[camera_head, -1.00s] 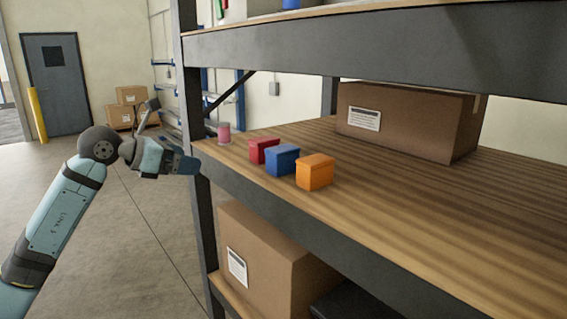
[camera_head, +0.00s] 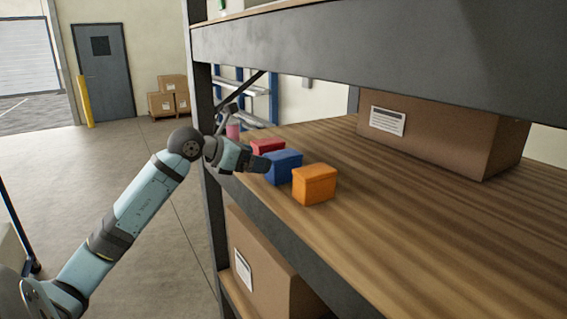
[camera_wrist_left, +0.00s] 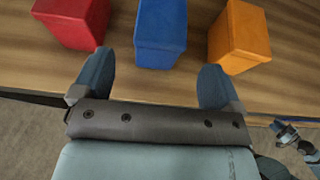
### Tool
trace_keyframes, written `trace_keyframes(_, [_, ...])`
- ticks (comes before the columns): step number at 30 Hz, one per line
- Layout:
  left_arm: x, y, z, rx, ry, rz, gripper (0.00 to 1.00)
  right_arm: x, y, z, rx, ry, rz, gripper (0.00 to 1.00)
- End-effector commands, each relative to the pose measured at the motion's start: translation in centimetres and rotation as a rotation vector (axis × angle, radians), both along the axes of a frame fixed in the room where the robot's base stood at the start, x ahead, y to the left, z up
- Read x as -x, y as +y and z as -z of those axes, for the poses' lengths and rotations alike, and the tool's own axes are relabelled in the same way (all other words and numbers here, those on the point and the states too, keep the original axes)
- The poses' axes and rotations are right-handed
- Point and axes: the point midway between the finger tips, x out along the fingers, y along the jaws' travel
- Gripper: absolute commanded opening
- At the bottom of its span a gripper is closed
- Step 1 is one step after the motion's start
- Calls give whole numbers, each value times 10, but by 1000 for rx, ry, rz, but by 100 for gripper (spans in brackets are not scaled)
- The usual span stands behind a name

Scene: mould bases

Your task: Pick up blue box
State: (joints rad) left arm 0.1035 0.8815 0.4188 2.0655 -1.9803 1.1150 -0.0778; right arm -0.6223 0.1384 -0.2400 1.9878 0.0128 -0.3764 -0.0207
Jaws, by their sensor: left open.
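The blue box (camera_head: 284,167) sits on the wooden shelf between a red box (camera_head: 267,146) and an orange box (camera_head: 314,185). In the left wrist view the blue box (camera_wrist_left: 160,33) is straight ahead of my left gripper (camera_wrist_left: 155,80), roughly centred between its two fingers. The red box (camera_wrist_left: 72,22) is to the left and the orange box (camera_wrist_left: 239,37) to the right. My left gripper (camera_head: 262,163) is open and empty at the shelf's front edge, short of the blue box. In the head view it partly covers the blue and red boxes.
A pink cylinder (camera_head: 233,130) stands at the shelf's far left end. A large cardboard box (camera_head: 440,136) sits behind on the shelf (camera_head: 420,220). The upper shelf beam (camera_head: 370,62) hangs above. A dark upright post (camera_head: 203,110) stands beside my left arm.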

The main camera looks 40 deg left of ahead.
Motion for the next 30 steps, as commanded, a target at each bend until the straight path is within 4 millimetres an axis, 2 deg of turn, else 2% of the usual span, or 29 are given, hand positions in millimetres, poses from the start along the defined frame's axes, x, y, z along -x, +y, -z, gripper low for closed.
trace_keyframes(3, [-14,-4,4,4,-2,0,92,-2,0,-8,-1,-5,1,34])
trace_keyframes(8, [-22,-6,8,2,0,0,92,-7,-1,-15,0,-16,3,34])
trace_keyframes(14, [-48,-13,16,5,-1,0,92,-7,-3,-31,1,-16,5,34])
trace_keyframes(18, [-62,-17,25,2,-2,1,92,-7,-3,-33,1,-17,6,34])
trace_keyframes(26, [-65,-18,29,0,-1,0,92,-6,-4,-30,3,-13,5,34])
trace_keyframes(28, [-65,-18,29,0,-1,0,80,-6,-4,-29,4,-11,5,34])
trace_keyframes(30, [-65,-18,29,1,-1,1,64,-6,-3,-29,4,-10,4,34])
